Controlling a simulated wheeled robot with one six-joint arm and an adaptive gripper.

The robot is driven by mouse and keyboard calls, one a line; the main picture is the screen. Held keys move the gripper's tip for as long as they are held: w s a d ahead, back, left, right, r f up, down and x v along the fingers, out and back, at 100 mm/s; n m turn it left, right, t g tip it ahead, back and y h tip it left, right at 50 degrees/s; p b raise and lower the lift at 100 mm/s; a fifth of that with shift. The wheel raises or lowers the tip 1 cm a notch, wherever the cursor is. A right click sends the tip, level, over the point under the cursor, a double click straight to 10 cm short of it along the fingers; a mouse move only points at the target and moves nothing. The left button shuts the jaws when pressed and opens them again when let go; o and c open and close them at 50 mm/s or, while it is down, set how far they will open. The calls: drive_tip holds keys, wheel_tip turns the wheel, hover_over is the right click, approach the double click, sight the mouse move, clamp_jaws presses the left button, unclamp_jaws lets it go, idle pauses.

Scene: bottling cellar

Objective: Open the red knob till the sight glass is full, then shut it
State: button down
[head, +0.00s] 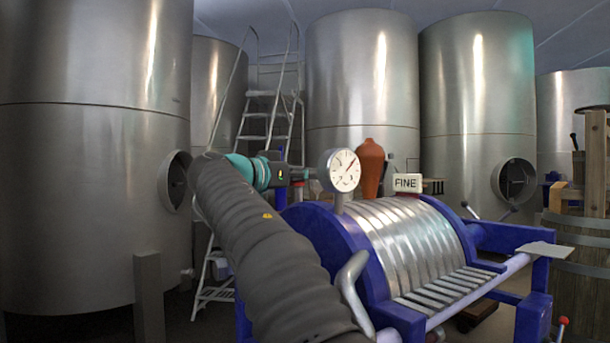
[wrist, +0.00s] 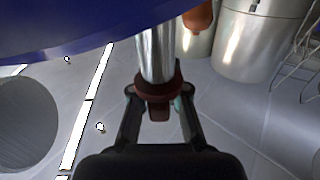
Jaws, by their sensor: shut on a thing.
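The dark red knob (wrist: 158,90) sits on the end of a shiny metal stem (wrist: 156,52) in the wrist view. My gripper (wrist: 158,98) is shut on the knob, with one finger on each side. In the head view my gripper (head: 300,174) is just left of a round white dial gauge (head: 343,170). The gauge stands on the blue-framed filter press (head: 318,233). I cannot make out a sight glass or its level in either view.
Ridged metal plates (head: 410,240) fill the press, with a white "FINE" sign (head: 407,183) on top. A terracotta jar (head: 369,168) stands behind. Large steel tanks (head: 362,75) and a ladder (head: 270,125) are at the back. A wooden barrel (head: 575,270) is at right.

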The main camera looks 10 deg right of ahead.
drive_tip(key=shift+f+b, duration=0.15)
drive_tip(key=shift+b, duration=0.2)
drive_tip(key=shift+f+n+t+y+b, duration=0.1)
drive_tip(key=shift+n+t+y+b, duration=0.45)
drive_tip(key=shift+t+b, duration=0.25)
drive_tip(key=n+t+y+b, duration=0.2)
drive_tip(key=b, duration=0.1)
drive_tip(key=shift+w+a+t+y, duration=0.15)
drive_tip(key=shift+w+t+y, duration=0.1)
drive_tip(key=shift+t, duration=0.15)
drive_tip(key=n+t+y, duration=0.1)
drive_tip(key=n+t+y+b, duration=0.1)
drive_tip(key=n+y, duration=0.1)
drive_tip(key=y, duration=0.1)
drive_tip(key=shift+w+a+r+n+t+b, duration=0.2)
drive_tip(key=shift+a+n+t+b, duration=0.1)
drive_tip(key=shift+t, duration=0.1)
drive_tip(key=shift+w+a+n+t+y, duration=0.15)
drive_tip(key=shift+n+t+y, duration=0.2)
drive_tip(key=shift+n+y, duration=0.35)
drive_tip(key=shift+s+a+n+t+y, duration=0.15)
drive_tip(key=shift+n+t+y, duration=0.25)
drive_tip(key=shift+y, duration=0.5)
drive_tip(key=shift+w, duration=0.15)
drive_tip(key=c, duration=1.1)
unclamp_jaws()
drive_tip(key=shift+c, duration=0.2)
